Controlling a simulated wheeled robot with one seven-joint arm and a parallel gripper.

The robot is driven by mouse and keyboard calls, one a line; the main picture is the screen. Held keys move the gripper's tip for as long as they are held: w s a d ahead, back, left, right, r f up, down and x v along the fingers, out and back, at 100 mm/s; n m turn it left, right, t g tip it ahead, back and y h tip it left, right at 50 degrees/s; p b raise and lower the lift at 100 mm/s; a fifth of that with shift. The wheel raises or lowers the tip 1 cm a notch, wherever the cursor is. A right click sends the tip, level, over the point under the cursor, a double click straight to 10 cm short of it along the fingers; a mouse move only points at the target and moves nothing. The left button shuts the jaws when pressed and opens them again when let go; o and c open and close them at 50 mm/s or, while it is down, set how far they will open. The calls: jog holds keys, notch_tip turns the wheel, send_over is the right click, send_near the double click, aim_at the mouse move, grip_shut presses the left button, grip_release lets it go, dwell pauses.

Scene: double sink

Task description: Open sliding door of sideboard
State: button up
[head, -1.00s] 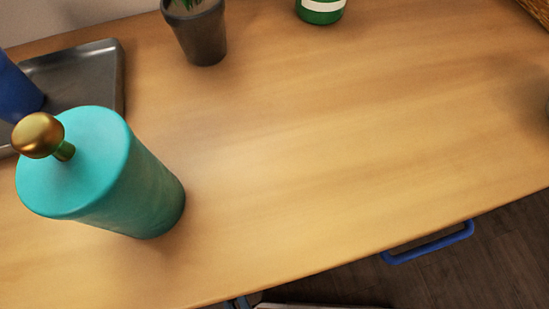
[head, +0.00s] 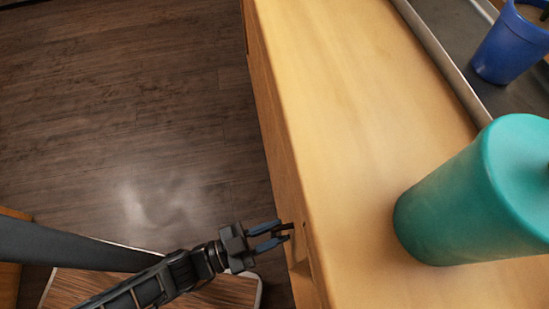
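The sideboard (head: 345,110) has a light wooden top and runs from the top centre to the bottom right of the head view. Its front face (head: 272,130) shows only as a steep, narrow strip, so how far any sliding door stands open cannot be told. A small dark slot or edge shows on the front near the gripper. My gripper (head: 287,232) has two blue fingers with dark tips, a small gap between them and nothing visible in it. It points right at the front face, its tips close to it; whether they touch cannot be told.
A teal lidded canister (head: 470,205) stands on the top at right. A grey metal tray (head: 440,55) and a blue cup (head: 508,45) are at the upper right. Bare dark wooden floor (head: 120,110) lies left of the sideboard.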

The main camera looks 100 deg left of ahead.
jog(key=shift+o, duration=0.3)
jog(key=shift+r, duration=0.1)
jog(key=v, duration=0.7)
jog(key=shift+s+d, duration=0.25)
jog(key=shift+s, duration=0.05)
jog(key=w+d+r+m+h, duration=0.4)
jog(key=d+r, duration=0.5)
jog(key=d, duration=0.5)
jog(key=w+d+r+m+h, duration=0.2)
jog(key=w+d+r+h, duration=0.25)
jog(key=d+r, duration=0.75)
jog(key=d+r+p, duration=0.3)
jog(key=r+p, duration=0.5)
jog(key=r, duration=0.1)
jog(key=w+d+r+p, duration=0.1)
jog(key=d+r+p, duration=0.2)
jog(key=r+p, duration=0.5)
jog(key=shift+d+r+g+h+p, duration=0.25)
jog(key=shift+r+g+h+p, duration=0.1)
jog(key=shift+r, duration=0.6)
jog(key=shift+f, duration=0.1)
